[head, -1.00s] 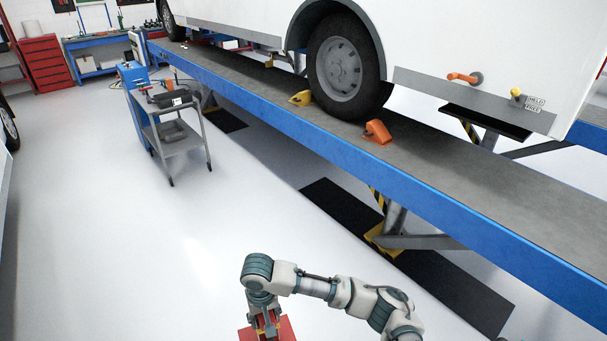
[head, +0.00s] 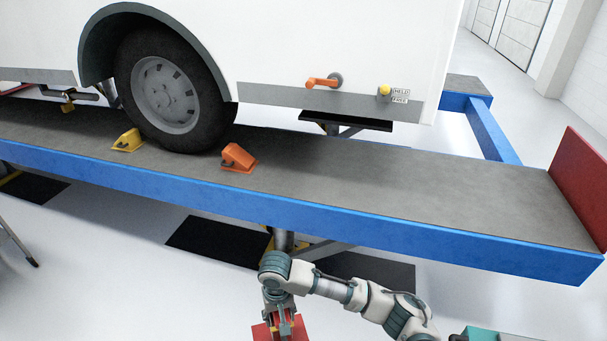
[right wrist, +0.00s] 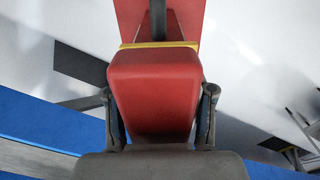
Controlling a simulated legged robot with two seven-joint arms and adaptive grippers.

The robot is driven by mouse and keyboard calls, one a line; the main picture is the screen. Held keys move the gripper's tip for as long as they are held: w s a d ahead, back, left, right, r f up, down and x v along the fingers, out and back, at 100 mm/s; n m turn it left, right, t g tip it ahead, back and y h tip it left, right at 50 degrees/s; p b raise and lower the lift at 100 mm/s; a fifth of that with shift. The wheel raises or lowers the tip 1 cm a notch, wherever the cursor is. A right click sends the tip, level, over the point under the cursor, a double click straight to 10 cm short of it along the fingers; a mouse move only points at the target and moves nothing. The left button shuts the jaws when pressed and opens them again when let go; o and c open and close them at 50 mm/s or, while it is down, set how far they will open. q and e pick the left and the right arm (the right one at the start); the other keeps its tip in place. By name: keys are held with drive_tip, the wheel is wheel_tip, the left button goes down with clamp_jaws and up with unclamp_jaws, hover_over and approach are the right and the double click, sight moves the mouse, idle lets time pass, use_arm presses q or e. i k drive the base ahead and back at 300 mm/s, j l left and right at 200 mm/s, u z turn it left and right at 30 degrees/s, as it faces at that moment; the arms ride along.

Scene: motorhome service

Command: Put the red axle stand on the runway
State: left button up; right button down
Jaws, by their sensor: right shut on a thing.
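The red axle stand (head: 262,333) is at the bottom of the head view, its lower part cut off by the frame edge. My right gripper (head: 280,320) is shut on it and holds it in front of the runway. In the right wrist view the red stand (right wrist: 155,95) sits between the two fingers, with a yellow band across it and a wider red plate beyond. The runway (head: 400,190) is a long grey deck with a blue side, crossing the head view. My left gripper is not in view.
On the runway are a white motorhome's wheel (head: 165,90), a yellow chock (head: 128,141) and an orange chock (head: 237,158). A red plate (head: 585,185) stands at the runway's right end. The deck right of the orange chock is clear.

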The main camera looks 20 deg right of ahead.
sight(518, 214)
drive_tip(key=i+l+z, duration=0.15)
drive_tip(key=i+z, duration=0.15)
drive_tip(key=z, duration=0.15)
drive_tip(key=i+z, duration=0.3)
drive_tip(key=z, duration=0.15)
drive_tip(key=i+z, duration=0.3)
drive_tip(key=z, duration=0.15)
